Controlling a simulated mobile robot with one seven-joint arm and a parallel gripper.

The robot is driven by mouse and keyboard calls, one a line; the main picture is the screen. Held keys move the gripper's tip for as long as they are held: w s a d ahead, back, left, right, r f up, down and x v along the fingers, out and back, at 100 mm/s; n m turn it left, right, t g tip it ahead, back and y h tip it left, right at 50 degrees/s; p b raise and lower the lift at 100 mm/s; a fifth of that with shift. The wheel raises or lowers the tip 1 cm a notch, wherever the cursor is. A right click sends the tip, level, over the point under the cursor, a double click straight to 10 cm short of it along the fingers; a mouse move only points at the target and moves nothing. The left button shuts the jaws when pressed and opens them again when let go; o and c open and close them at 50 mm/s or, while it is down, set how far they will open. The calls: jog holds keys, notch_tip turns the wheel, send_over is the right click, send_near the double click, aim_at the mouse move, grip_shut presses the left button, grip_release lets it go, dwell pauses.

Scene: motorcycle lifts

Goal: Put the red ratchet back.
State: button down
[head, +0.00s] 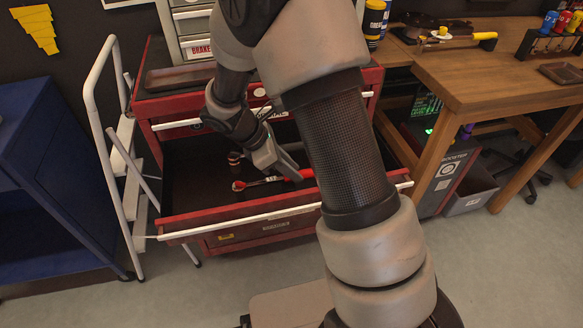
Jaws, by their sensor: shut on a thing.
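The red ratchet (240,186) lies over the open drawer in the head view, with a red end at the left, a shiny metal middle and more red at the right. My gripper (294,174) reaches down into the drawer and is shut on the ratchet near its right part. The fingers and my arm hide some of it. Whether the ratchet touches the drawer floor is hard to tell. The open drawer (178,196) of the red tool cabinet (148,108) has a dark inside and a pale front edge.
A small dark and red item (234,157) lies deeper in the drawer. A white step ladder (98,105) and a blue cabinet (45,185) stand at the left. A wooden workbench (480,75) stands at the right. The floor in front is clear.

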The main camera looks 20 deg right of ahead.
jog(key=shift+f, duration=0.1)
jog(key=c, duration=1.4)
grip_release()
jog(key=shift+c, duration=0.2)
jog(key=p+v, duration=0.3)
jog(key=v, duration=1.4)
jog(key=shift+r, duration=0.2)
jog(key=shift+a, duration=0.1)
